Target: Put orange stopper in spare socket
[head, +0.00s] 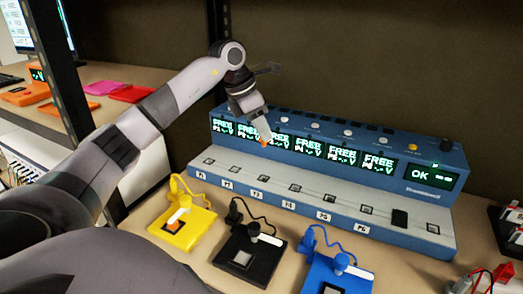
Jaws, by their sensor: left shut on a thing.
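My left gripper (263,137) hangs in front of the display row of the blue device (430,205). It is shut on a small orange piece (264,143), likely the orange stopper; only a bit shows at the fingertips. It is above the sloped ledge and apart from it. The ledge carries a row of small square sockets (295,188) with labels below, under screens (340,155) that mostly read FREE. I cannot tell which socket is the spare one. My right gripper is not in view.
In front of the device stand a yellow fixture (196,228) with an orange patch, a black fixture (262,262) and a blue fixture (352,282), each with a cable. A dark rack post (62,75) rises at left. Red and black parts (503,272) lie at far right.

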